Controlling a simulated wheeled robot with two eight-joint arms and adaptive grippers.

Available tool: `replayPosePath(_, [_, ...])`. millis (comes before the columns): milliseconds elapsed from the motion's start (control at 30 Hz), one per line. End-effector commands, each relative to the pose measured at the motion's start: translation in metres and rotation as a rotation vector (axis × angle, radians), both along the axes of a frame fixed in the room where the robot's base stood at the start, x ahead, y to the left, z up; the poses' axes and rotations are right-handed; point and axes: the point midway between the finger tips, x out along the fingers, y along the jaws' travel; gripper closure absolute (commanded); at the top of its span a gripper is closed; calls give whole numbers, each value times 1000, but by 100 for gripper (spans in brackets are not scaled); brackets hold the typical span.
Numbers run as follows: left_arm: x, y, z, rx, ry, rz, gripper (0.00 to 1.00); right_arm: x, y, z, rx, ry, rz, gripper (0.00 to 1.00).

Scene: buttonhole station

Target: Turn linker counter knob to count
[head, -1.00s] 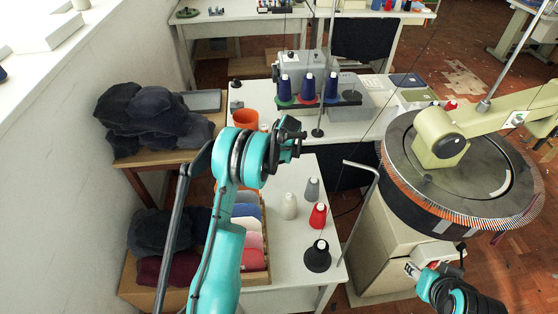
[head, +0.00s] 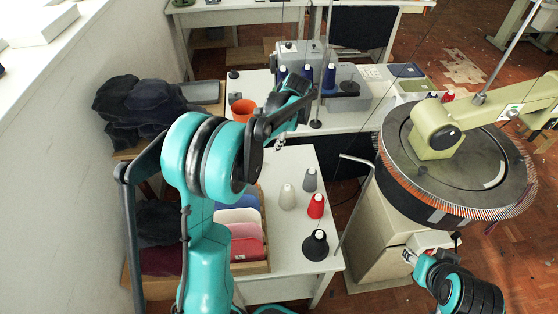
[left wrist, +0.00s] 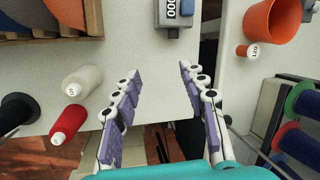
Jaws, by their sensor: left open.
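A grey counter box (left wrist: 178,12) with a digit window showing zeros stands at the top edge of the left wrist view, partly cut off. I cannot make out its knob clearly. In the head view I cannot pick the counter out behind my left arm. My left gripper (left wrist: 159,72) is open and empty, its purple-padded fingers spread over the table edge, apart from the counter. In the head view it shows small below the dark wrist (head: 279,141). My right gripper (head: 409,256) is at the lower right beside the linker's pale housing; its fingers are too small to read.
White (left wrist: 82,81), red (left wrist: 69,124) and black (left wrist: 16,114) cones stand on the near table. A fabric box (head: 262,232) sits front left. The round linker (head: 455,165) fills the right.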

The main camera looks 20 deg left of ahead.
Motion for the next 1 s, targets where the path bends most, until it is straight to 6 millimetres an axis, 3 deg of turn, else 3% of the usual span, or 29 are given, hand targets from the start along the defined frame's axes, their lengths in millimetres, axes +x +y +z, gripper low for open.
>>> replayPosePath(500, [-70,-46,51,-113,-225,175,57,0,0,-9,0,0,0,57])
replayPosePath(800, [-111,-69,63,-192,-333,275,57,0,0,-12,0,0,0,57])
replayPosePath(1000, [-126,-76,66,-223,-372,313,57,0,0,-14,0,0,0,57])
